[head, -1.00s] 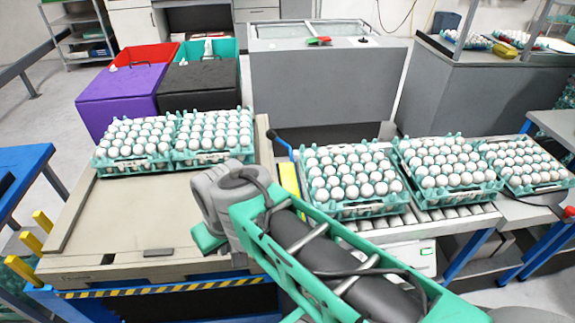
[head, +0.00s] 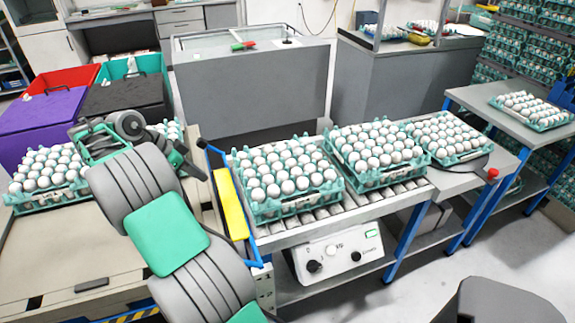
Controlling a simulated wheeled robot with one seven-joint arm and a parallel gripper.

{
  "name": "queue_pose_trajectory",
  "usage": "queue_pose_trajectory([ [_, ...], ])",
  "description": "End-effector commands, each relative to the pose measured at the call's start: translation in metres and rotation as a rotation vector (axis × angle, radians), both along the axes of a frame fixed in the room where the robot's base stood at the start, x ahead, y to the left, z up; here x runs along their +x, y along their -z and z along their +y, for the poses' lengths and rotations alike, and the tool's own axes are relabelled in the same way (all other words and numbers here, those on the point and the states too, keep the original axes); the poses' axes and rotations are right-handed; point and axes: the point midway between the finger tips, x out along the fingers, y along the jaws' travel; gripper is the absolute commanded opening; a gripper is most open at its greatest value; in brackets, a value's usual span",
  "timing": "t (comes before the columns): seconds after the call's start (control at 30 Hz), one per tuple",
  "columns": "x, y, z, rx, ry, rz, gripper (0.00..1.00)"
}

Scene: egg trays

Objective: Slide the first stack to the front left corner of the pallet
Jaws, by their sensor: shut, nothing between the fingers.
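The pallet (head: 45,252) is a flat beige board at the lower left, partly covered by my arm. An egg tray stack (head: 48,176), teal with white eggs, stands at the pallet's back. Another stack (head: 170,128) beside it is mostly hidden by my arm. A third stack (head: 287,170) stands at the left end of the roller conveyor, with another stack (head: 376,152) to its right. Which one is the first stack cannot be told. My gripper (head: 180,158) is shut and empty at the far end of my folded arm, over the back of the pallet; its fingertips are hard to make out.
A yellow block (head: 230,204) and a blue bar (head: 214,155) stand between pallet and conveyor (head: 325,208). Another egg tray stack (head: 443,137) is on the grey table to the right. A grey cabinet (head: 250,85) stands behind. The pallet's front part looks bare.

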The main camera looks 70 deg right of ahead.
Motion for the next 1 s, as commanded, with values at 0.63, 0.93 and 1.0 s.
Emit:
queue_pose_trajectory([
  [0.63, -0.075, 0.026, -0.077, -0.064, 0.236, -0.015, 0.0],
  [0.93, -0.122, 0.025, -0.123, -0.063, 0.233, -0.014, 0.0],
  [1.0, -0.133, 0.025, -0.134, -0.063, 0.233, -0.014, 0.0],
])
